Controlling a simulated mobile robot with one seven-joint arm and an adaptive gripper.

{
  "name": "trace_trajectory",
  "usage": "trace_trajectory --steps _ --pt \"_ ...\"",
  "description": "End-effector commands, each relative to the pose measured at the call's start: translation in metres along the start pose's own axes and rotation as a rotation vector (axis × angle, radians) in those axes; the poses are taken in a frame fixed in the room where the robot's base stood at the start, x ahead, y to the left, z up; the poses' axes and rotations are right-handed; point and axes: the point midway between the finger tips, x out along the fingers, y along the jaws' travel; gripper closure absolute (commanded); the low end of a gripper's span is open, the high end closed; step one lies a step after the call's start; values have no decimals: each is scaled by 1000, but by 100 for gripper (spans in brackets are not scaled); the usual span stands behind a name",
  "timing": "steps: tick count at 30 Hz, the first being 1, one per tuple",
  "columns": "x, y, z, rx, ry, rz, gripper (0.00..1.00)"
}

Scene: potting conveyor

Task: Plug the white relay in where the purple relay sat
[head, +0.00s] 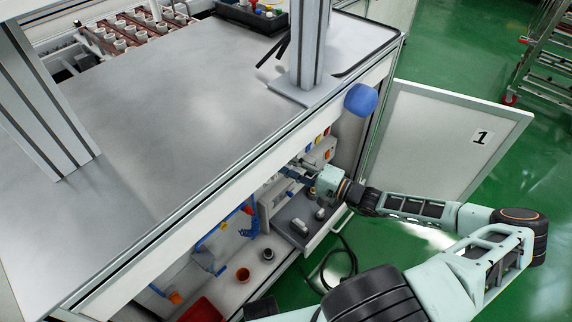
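My gripper (294,174) reaches into the open cabinet under the bench, in front of a pale upright panel. Its fingers are small and partly hidden here, so I cannot tell whether they are open or hold anything. Small coloured parts, red, yellow and blue (318,139), sit on the panel just above and beside the gripper, with an orange one (328,155) to its right. A small whitish block (299,226) lies on a grey pull-out tray (284,219) below the gripper; I cannot tell if it is the white relay. I cannot make out the purple relay or its socket.
The grey bench top (190,110) overhangs the cabinet. A black cable (345,262) hangs below the tray.

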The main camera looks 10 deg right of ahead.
Motion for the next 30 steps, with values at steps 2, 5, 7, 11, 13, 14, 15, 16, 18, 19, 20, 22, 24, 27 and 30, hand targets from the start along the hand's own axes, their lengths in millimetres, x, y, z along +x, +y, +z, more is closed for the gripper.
trace_trajectory --steps 2,5,7,11,13,14,15,16,18,19,20,22,24,27,30 --pt "-1 0 0 0 0 1 64" --pt "-9 0 -1 -1 2 2 64" --pt "-19 0 -1 -1 2 3 64" --pt "-46 0 -2 -3 3 4 64" --pt "-61 0 -1 -1 3 3 64" --pt "-68 0 -1 -1 4 4 64" --pt "-76 0 -1 -2 3 3 64" --pt "-82 0 -1 -2 3 3 64" --pt "-95 0 -1 -1 3 2 64" --pt "-99 0 -1 -1 3 3 64" --pt "-103 0 -1 -1 2 2 64" --pt "-111 0 -1 -1 2 2 64" --pt "-117 0 0 0 1 1 64" --pt "-120 0 0 0 0 0 64" --pt "-120 0 0 0 0 0 64"
